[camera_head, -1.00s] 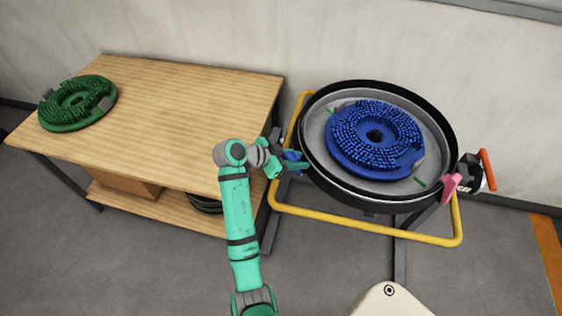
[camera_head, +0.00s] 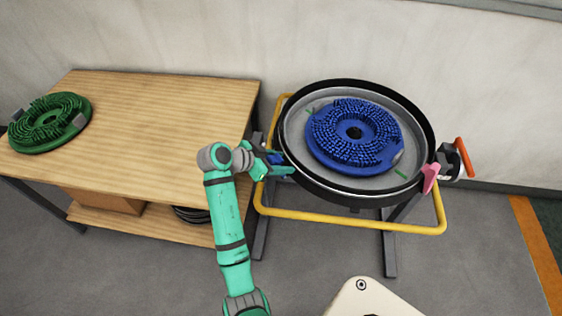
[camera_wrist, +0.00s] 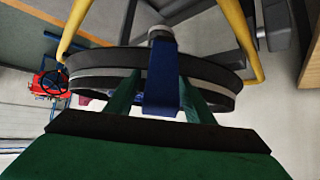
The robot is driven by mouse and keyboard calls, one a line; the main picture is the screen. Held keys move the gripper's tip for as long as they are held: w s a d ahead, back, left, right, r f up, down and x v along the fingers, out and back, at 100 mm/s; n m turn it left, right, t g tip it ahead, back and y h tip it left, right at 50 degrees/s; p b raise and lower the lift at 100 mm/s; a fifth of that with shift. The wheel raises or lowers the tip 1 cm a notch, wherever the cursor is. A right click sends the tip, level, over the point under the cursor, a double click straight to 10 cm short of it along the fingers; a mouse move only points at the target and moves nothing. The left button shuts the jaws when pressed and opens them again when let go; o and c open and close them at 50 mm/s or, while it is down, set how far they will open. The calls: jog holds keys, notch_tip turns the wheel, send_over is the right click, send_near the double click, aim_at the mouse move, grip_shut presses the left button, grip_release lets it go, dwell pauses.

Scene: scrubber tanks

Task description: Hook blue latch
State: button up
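The blue latch (camera_wrist: 161,72) hangs at the near rim of the round scrubber tank (camera_wrist: 88,62) in the wrist view. It also shows as a small blue patch (camera_head: 276,158) at the tank's left side in the head view, partly hidden by my gripper. My gripper (camera_head: 283,164) is at that left side. In the wrist view its two green fingers (camera_wrist: 160,92) stand either side of the latch, apart, with narrow gaps. A pink latch (camera_head: 430,178) is on the tank's right side.
A blue brush disc (camera_head: 352,133) lies in the tank. A yellow tube frame (camera_head: 335,222) surrounds the stand. A wooden table (camera_head: 165,110) with a green brush disc (camera_head: 50,122) is at left. An orange handle (camera_head: 463,157) juts out at the right.

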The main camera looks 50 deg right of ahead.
jog(key=v, duration=1)
jog(key=shift+a+r, duration=0.2)
jog(key=shift+a, duration=0.15)
jog(key=shift+w, duration=0.1)
